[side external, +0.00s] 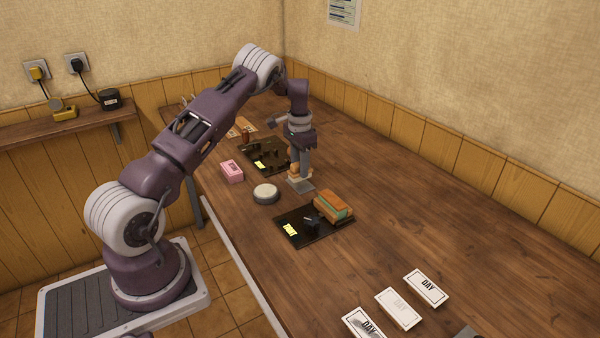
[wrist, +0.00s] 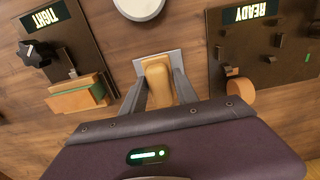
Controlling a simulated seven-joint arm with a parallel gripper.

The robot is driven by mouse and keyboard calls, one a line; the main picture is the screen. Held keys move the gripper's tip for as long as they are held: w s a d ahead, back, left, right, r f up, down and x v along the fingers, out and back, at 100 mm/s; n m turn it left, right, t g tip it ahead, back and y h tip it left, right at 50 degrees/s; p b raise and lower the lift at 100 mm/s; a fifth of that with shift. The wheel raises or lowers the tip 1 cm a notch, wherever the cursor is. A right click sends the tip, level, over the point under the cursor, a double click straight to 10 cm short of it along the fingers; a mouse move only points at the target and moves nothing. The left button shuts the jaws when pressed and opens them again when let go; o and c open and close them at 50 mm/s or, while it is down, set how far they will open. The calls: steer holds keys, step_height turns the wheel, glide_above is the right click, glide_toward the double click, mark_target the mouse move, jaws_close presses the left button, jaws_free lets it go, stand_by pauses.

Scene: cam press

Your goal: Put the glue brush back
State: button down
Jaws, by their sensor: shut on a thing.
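My gripper (side external: 300,165) points down at the table and is shut on a tan, rounded wooden-looking handle (wrist: 157,80). The fingers lie on both sides of the handle in the wrist view. The handle is over a flat grey square plate (wrist: 140,67), which also shows in the side view (side external: 303,187) at or close to the tabletop. I cannot tell whether handle and plate are one piece. No bristles show, and I cannot pick out the glue brush for certain. A small brown upright thing (side external: 245,134) stands at the back, too small to identify.
A dark board marked TIGHT (wrist: 82,40) holds a black knob and an orange-and-green block (side external: 333,205). A dark board marked READY (wrist: 235,70) lies on the other side. A white round disc (side external: 265,192), pink box (side external: 232,171) and DAY cards (side external: 426,287) are around.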

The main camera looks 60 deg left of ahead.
steer(key=shift+f, duration=1.05)
steer(key=shift+f, duration=0.1)
steer(key=c, duration=0.9)
jaws_free()
